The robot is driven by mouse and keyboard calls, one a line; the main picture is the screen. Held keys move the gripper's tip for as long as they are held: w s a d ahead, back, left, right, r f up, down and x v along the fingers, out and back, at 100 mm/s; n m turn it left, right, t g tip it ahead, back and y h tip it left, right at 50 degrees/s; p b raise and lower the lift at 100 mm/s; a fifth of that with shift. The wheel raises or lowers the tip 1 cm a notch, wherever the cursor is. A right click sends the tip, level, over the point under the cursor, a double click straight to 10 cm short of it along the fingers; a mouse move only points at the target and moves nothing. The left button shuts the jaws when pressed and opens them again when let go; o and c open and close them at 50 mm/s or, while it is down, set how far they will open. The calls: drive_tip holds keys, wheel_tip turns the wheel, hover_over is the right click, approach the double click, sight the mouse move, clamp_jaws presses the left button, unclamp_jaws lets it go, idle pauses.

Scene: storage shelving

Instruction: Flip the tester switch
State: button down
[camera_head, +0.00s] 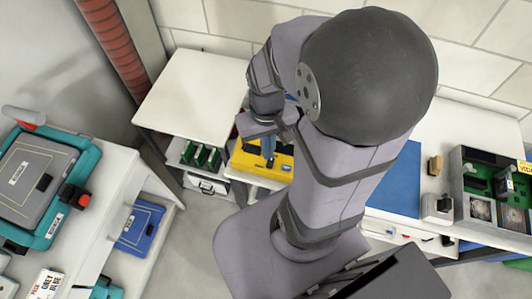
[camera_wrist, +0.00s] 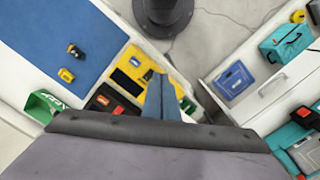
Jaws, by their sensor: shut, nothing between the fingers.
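A yellow box (camera_head: 250,166) with dark parts sits on the white bench below my arm; I take it to be the tester. It also shows in the wrist view (camera_wrist: 122,78), with black areas and small markings on its top. I cannot make out which part is the switch, and my fingers and arm cover some of the box. My gripper (camera_head: 269,160) is shut and empty, its bluish fingers pointing down over the box. In the wrist view the closed fingers (camera_wrist: 164,82) overlap the box's right edge; I cannot tell whether they touch it.
A black case with an orange label (camera_wrist: 103,104) and a green item (camera_wrist: 42,106) lie beside the box. A blue mat (camera_head: 396,184) covers the bench to the right, near a grey-green electronics case (camera_head: 468,205).

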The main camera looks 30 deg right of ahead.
drive_tip(key=m+b, duration=0.1)
drive_tip(key=b, duration=0.3)
hover_over(268, 165)
drive_tip(key=d, duration=0.2)
wheel_tip(268, 165, down, 5)
drive_tip(key=shift+w+r+n+g+y+p, duration=0.25)
drive_tip(key=shift+r+n, duration=0.5)
drive_tip(key=shift+n, duration=1.25)
drive_tip(key=shift+w+r+n+t+y, duration=0.1)
drive_tip(key=shift+w+r+n, duration=0.45)
drive_tip(key=shift+n, duration=1.45)
drive_tip(key=shift+w+r+n+g+y+p, duration=0.15)
drive_tip(key=shift+r+n, duration=0.8)
drive_tip(key=shift+n, duration=1.05)
drive_tip(key=f, duration=0.4)
drive_tip(key=s+a+f, duration=0.1)
drive_tip(key=f, duration=0.4)
drive_tip(key=f+p, duration=0.1)
drive_tip(key=f, duration=0.3)
drive_tip(key=shift+s+a+f, duration=0.25)
drive_tip(key=shift+f, duration=0.15)
drive_tip(key=shift+f, duration=0.1)
